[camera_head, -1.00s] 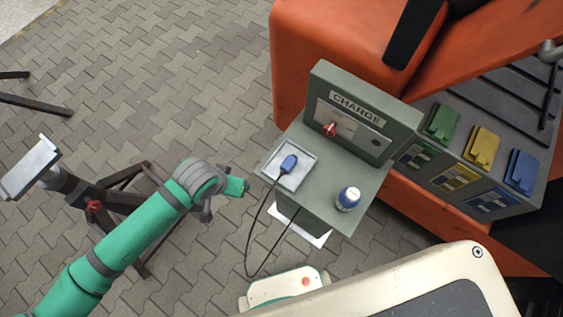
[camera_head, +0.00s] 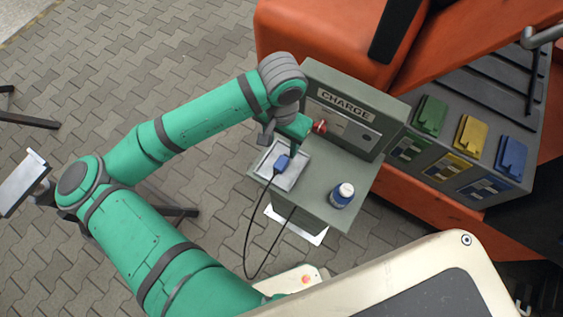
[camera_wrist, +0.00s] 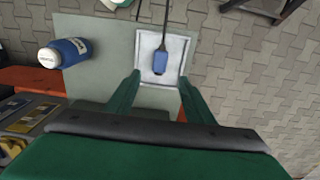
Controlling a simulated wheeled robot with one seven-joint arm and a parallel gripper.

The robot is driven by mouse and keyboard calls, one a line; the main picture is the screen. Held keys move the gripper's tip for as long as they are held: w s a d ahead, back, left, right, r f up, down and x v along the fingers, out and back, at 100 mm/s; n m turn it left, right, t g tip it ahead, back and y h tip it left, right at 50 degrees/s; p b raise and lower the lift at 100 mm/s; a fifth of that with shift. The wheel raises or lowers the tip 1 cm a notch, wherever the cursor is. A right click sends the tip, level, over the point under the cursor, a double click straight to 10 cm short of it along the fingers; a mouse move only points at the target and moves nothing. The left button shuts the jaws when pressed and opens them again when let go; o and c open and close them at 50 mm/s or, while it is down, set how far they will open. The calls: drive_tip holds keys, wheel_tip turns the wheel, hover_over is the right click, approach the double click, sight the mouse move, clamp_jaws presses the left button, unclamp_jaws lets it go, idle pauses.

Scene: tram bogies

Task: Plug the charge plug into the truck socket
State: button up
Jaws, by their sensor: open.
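The blue charge plug (camera_head: 282,162) lies in a pale square tray (camera_head: 296,178) on the grey-green charge stand, with its black cable running off the front edge. It also shows in the wrist view (camera_wrist: 160,61). My gripper (camera_wrist: 160,76) is open and empty, with its fingers on either side of the plug's near end in that picture. In the head view my gripper (camera_head: 270,140) is by the tray; its fingertips are hard to make out. Whether the fingers touch the plug cannot be told. No socket opening can be clearly made out on the orange truck (camera_head: 320,40).
A blue bottle with a white cap (camera_head: 341,195) stands on the stand (camera_head: 325,175). A CHARGE panel (camera_head: 345,108) with a red knob (camera_head: 319,127) rises behind the tray. Green (camera_head: 431,114), yellow (camera_head: 471,135) and blue (camera_head: 512,157) flaps sit on the truck's side at right.

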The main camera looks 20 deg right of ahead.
hover_over(281, 162)
drive_tip(key=shift+f, duration=2.85)
drive_tip(key=shift+f, duration=2.6)
drive_tip(key=c, duration=1.1)
